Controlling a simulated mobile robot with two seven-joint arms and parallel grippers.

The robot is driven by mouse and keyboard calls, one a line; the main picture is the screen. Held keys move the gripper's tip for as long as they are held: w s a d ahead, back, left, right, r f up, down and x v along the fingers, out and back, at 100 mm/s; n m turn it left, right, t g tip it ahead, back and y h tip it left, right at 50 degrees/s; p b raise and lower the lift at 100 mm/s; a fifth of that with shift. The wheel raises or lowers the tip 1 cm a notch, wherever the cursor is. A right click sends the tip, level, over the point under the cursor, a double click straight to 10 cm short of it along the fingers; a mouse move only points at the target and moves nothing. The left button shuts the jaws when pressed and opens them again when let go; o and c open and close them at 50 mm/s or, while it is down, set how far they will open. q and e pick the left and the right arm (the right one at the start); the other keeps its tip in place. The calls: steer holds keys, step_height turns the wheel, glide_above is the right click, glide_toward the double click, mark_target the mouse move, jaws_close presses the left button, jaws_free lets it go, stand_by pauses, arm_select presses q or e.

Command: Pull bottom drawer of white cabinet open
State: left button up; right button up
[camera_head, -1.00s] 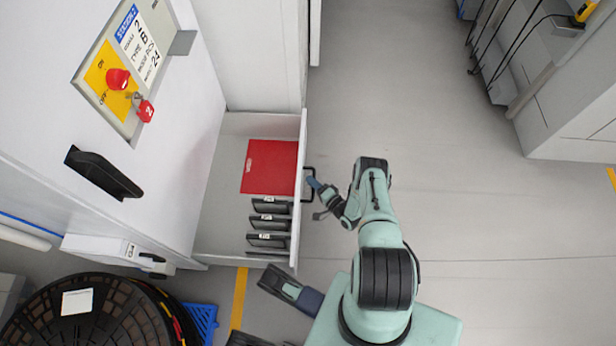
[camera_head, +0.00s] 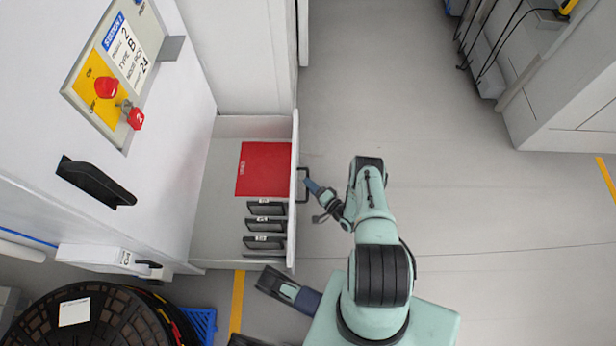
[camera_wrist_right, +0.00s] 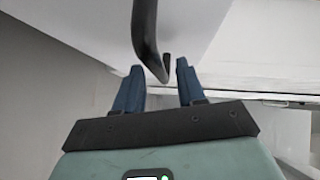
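The bottom drawer (camera_head: 222,214) of the white cabinet (camera_head: 172,120) is pulled out, its inside exposed from above. Its front panel (camera_head: 294,150) carries a dark handle (camera_head: 306,186). My right gripper (camera_head: 309,186) is at the handle on the outer side of the front. In the right wrist view the blue fingertips (camera_wrist_right: 158,72) are apart, and the dark handle bar (camera_wrist_right: 146,35) reaches down between or just past their tips. I see no grip on it.
A red box (camera_head: 263,168) and several dark labelled holders (camera_head: 267,208) lie in the drawer. A dark cable reel (camera_head: 70,325) and blue pallet (camera_head: 203,322) are at the lower left. Open grey floor (camera_head: 440,170) lies to the right; a white unit stands at the upper right.

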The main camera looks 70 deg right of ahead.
arm_select(q)
steer(key=shift+t, duration=0.6)
steer(key=w+r, duration=0.1)
steer(key=r+p, duration=0.1)
steer(key=w+d+r+p, duration=0.1)
steer(key=r, duration=0.1)
steer(key=shift+w, duration=0.3)
arm_select(e)
steer(key=v, duration=1.1)
steer(key=shift+s, duration=0.2)
